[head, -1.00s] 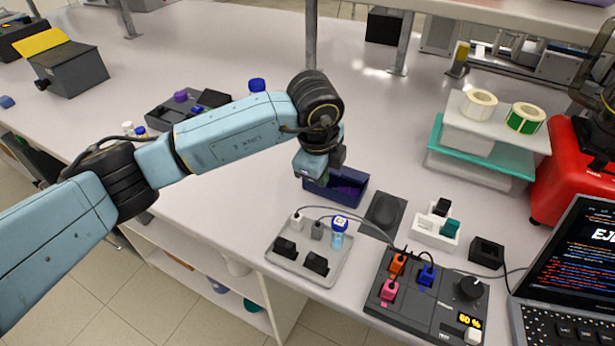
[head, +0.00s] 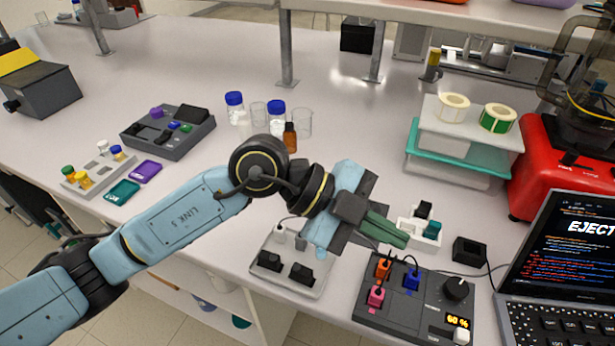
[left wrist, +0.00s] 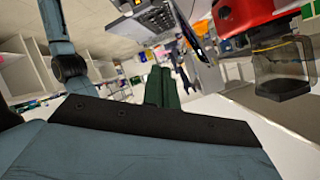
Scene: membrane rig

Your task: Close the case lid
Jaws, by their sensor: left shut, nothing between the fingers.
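The case is not clearly visible now. In the earlier head view a small dark blue open box with a purple inside, possibly the case, stood behind the grey tray; my left arm now covers that spot. No lid can be made out. My left gripper (head: 400,237) has dark green fingers, shut and empty, pointing right above the bench between the grey tray and the white block. The shut fingers also show in the left wrist view (left wrist: 162,75). My right gripper is not in view.
A grey tray (head: 318,284) with black and white pieces and a control box (head: 400,318) with coloured plugs stand in front. A white block (head: 405,241) is beside the fingertips. A laptop (head: 560,270) is at right. Bottles and beakers (head: 302,122) stand behind the arm.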

